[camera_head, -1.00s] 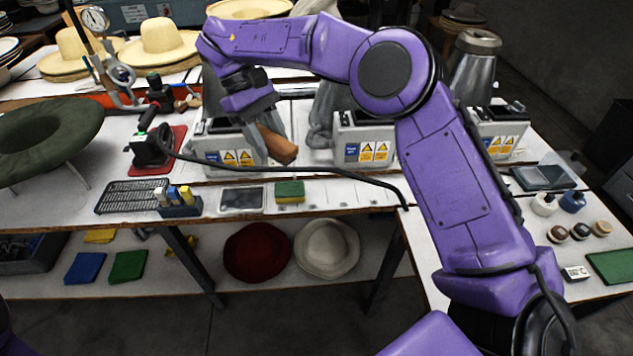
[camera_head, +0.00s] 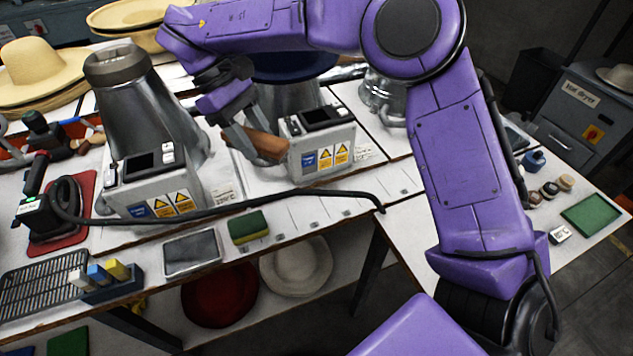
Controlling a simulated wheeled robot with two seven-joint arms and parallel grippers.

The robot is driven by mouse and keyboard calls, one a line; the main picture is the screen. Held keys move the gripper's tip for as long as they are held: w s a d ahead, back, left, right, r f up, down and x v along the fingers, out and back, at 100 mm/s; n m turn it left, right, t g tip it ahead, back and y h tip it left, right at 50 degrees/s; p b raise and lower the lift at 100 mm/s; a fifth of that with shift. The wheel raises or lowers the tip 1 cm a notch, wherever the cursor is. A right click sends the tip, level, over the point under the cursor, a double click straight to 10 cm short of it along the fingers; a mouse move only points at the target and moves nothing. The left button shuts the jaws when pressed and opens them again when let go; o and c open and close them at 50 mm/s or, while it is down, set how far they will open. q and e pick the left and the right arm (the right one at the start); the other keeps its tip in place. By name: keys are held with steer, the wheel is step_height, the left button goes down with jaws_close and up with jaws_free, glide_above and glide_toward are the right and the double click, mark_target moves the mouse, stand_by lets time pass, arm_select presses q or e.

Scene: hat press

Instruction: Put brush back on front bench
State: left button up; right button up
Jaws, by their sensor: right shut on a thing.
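My right gripper (camera_head: 243,130) reaches in over the bench on the purple arm. It is shut on the brush (camera_head: 268,145), a brown wooden block. The brush is tilted and shows close beside a grey control box with warning labels (camera_head: 318,150). I cannot tell if they touch. Its bristles are not visible. The front bench (camera_head: 345,208) is a narrow white strip with marked slots, running below the control boxes. My left gripper is out of view.
A green and yellow sponge (camera_head: 248,228), a grey tray (camera_head: 191,252) and a holder with coloured blocks (camera_head: 104,278) stand on the front bench. A black cable (camera_head: 290,196) crosses above it. The strip right of the sponge is mostly clear. A hot iron (camera_head: 50,215) sits left.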

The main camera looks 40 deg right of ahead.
steer(key=s+f+n+t+h+b, duration=0.2)
steer(key=s+f+n+b, duration=0.45)
steer(key=s, duration=0.85)
steer(key=shift+m, duration=0.65)
steer(key=w+d+f, duration=0.3)
steer(key=f, duration=0.1)
steer(key=w+d+f+p, duration=0.1)
steer(key=w+d+f, duration=0.2)
steer(key=f, duration=0.1)
steer(key=w+d+f+p, duration=0.1)
steer(key=w+d+f, duration=0.1)
steer(key=w+f, duration=0.2)
steer(key=shift+w+d, duration=0.1)
steer(key=shift+d, duration=0.3)
step_height(320, 180, down, 3)
steer(key=shift+r, duration=0.2)
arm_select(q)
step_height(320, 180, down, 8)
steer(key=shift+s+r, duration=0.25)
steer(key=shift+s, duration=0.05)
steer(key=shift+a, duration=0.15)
